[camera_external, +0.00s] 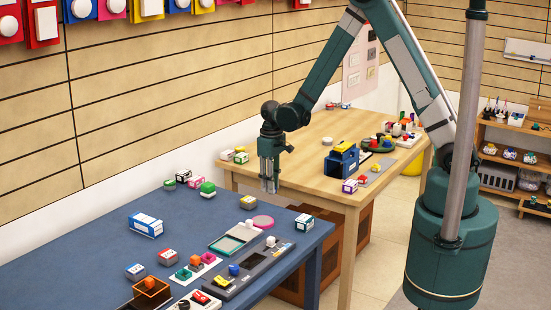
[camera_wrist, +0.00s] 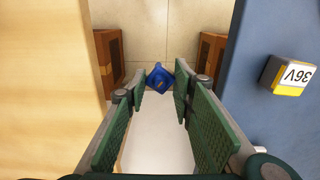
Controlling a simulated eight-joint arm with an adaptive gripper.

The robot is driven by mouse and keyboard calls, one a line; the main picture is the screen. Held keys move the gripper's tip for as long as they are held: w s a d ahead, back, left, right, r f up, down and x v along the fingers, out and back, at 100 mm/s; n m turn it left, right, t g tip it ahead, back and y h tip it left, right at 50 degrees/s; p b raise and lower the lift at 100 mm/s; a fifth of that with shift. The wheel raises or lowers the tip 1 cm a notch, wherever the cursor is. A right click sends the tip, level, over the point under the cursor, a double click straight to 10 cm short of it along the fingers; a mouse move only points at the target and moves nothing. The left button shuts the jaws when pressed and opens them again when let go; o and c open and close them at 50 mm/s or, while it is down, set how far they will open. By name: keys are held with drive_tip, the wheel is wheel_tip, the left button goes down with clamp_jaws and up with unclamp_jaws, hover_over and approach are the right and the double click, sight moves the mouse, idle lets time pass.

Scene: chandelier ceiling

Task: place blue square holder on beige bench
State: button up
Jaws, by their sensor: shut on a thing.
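My gripper (camera_external: 269,183) points down over the gap between the two benches. The holder is mostly hidden by the gripper in the external view. The beige bench (camera_external: 315,186) is the light wood table at the centre right. It also fills the left side of the wrist view (camera_wrist: 45,85). The holder is apart from both benches.
The blue bench (camera_external: 95,250) stands in front and holds several blocks and trays. A yellow-white 36V block (camera_wrist: 288,76) lies near its edge. On the beige bench are a blue box (camera_external: 341,161), small blocks and a round green tray (camera_external: 378,144). Bare wood lies around its front left.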

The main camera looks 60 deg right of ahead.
drive_tip(key=shift+r, duration=0.1)
wheel_tip(320, 180, up, 17)
drive_tip(key=w+a+n, duration=0.2)
drive_tip(key=w+a, duration=0.1)
drive_tip(key=a, duration=1.2)
drive_tip(key=w+a+n, duration=0.2)
drive_tip(key=w+a, duration=0.2)
drive_tip(key=a, duration=1.2)
drive_tip(key=s+a+n, duration=0.2)
drive_tip(key=a, duration=1)
drive_tip(key=s+a+n, duration=0.1)
drive_tip(key=s+a, duration=0.2)
drive_tip(key=a, duration=0.9)
drive_tip(key=f, duration=0.5)
drive_tip(key=shift+w+a+f, duration=0.15)
drive_tip(key=shift+a+f, duration=0.1)
drive_tip(key=shift+f, duration=0.05)
drive_tip(key=shift+f+b, duration=0.45)
drive_tip(key=shift+f, duration=2.7)
